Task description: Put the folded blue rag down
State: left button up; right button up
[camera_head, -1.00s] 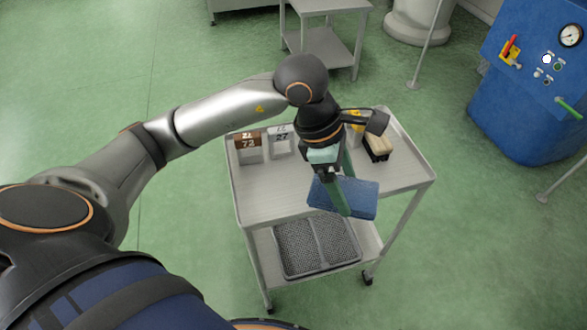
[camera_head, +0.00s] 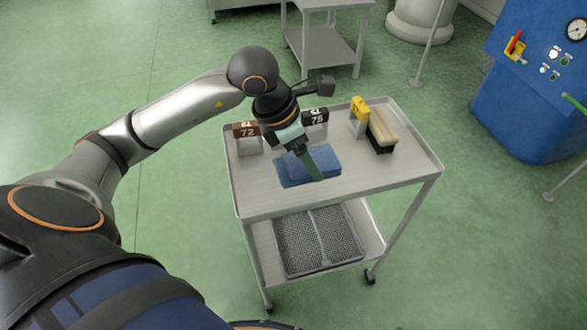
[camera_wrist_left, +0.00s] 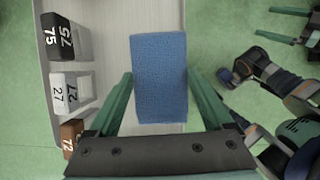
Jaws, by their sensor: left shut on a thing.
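The folded blue rag (camera_head: 326,157) is a flat blue block over the top tray of the metal cart (camera_head: 390,172). My left gripper (camera_head: 316,172) is shut on it, with one green finger on each side. The left wrist view also shows the rag (camera_wrist_left: 160,80) between the fingers. I cannot tell whether its underside touches the tray. My right gripper (camera_wrist_left: 282,24) shows only at the right edge of the left wrist view, its green fingers apart and empty.
Number blocks stand along the tray's back: brown 72 (camera_head: 245,129), white 27 (camera_wrist_left: 64,92) and black 75 (camera_head: 316,117). The tray's front is clear. A mesh basket (camera_head: 318,242) sits below.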

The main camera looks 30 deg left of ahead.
aim_at(294, 161)
pick_arm(q)
jog(key=a+f, duration=0.2)
jog(key=f, duration=0.1)
jog(key=a+f, duration=0.1)
jog(key=shift+w+a+f, duration=0.2)
jog(key=shift+w+a, duration=0.05)
jog(key=shift+w, duration=0.15)
notch_tip(294, 161, down, 3)
jog(key=shift+f, duration=0.1)
jog(key=shift+b, duration=0.3)
jog(key=o, duration=1.2)
